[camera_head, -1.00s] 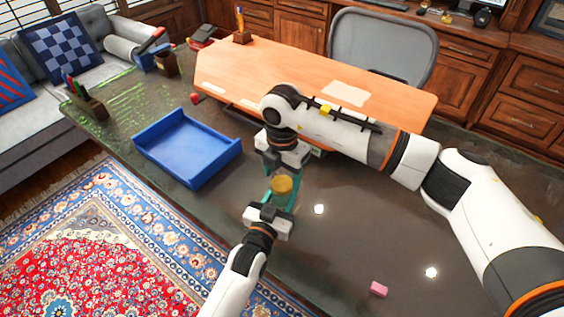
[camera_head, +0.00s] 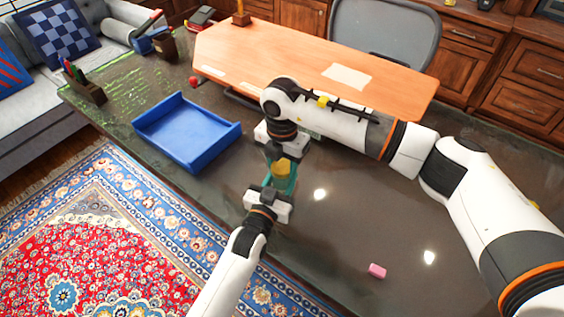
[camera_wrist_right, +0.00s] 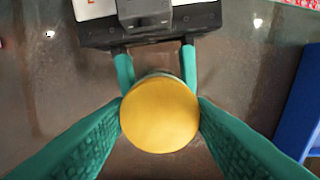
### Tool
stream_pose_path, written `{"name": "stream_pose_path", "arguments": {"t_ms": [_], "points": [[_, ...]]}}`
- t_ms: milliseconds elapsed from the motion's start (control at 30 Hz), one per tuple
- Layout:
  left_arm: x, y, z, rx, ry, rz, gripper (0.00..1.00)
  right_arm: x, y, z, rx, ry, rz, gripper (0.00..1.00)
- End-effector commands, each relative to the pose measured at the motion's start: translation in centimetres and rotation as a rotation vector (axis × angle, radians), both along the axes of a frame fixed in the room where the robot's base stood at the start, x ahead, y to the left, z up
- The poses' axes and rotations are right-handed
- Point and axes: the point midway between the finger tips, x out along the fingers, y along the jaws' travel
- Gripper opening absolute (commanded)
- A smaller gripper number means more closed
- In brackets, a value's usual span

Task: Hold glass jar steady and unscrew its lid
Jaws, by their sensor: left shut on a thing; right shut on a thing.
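The glass jar (camera_wrist_right: 158,75) stands between my two grippers above or on the dark desk; its body is mostly hidden by fingers and lid. Its round yellow lid (camera_wrist_right: 160,116) faces up and also shows in the head view (camera_head: 282,168). My left gripper (camera_head: 280,186) comes from the near side and is shut on the jar below the lid; its teal fingers show at the top of the right wrist view. My right gripper (camera_wrist_right: 160,106) is shut on the lid, one teal finger on each side of it. The lid sits on the jar.
An empty blue tray (camera_head: 187,158) lies left of the jar. A wooden desktop riser (camera_head: 310,60) stands behind my right arm. A pink block (camera_head: 377,270) lies at the near right.

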Motion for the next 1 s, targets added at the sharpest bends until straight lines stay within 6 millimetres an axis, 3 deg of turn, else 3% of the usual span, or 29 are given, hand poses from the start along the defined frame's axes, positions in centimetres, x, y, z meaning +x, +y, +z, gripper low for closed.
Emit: {"name": "stream_pose_path", "arguments": {"t_ms": [1000], "points": [[-0.04, 0.01, -0.11, 0.001, 0.003, 0.000, 0.00, 0.08, -0.01, 0.27, -0.003, -0.001, 2.271, 0.20]]}}
